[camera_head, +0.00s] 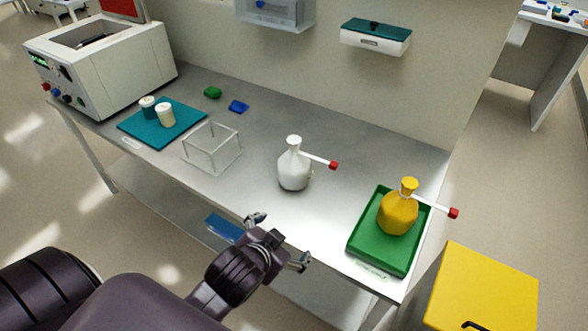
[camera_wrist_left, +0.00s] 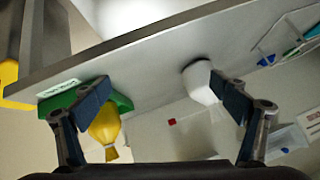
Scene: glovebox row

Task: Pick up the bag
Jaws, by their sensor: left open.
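A white bag-like object (camera_head: 294,168) with a narrow neck and a red-tipped side stem stands on the steel bench. A similar yellow bag (camera_head: 398,213) stands in a green tray (camera_head: 357,241) at the bench's right end. In the left wrist view the white bag (camera_wrist_left: 198,82) is partly behind one finger, and the yellow bag (camera_wrist_left: 106,124) is partly behind the other. My left gripper (camera_head: 279,241) is open and empty at the bench's front edge, apart from both bags. It also shows in the left wrist view (camera_wrist_left: 162,106). My right gripper is not in view.
A clear open box frame (camera_head: 212,148), a teal mat (camera_head: 180,138) with two jars, and small green (camera_head: 212,92) and blue (camera_head: 238,106) items lie left. A machine (camera_head: 100,65) stands at far left. A yellow bin (camera_head: 482,285) is at right. Bench around the white bag is clear.

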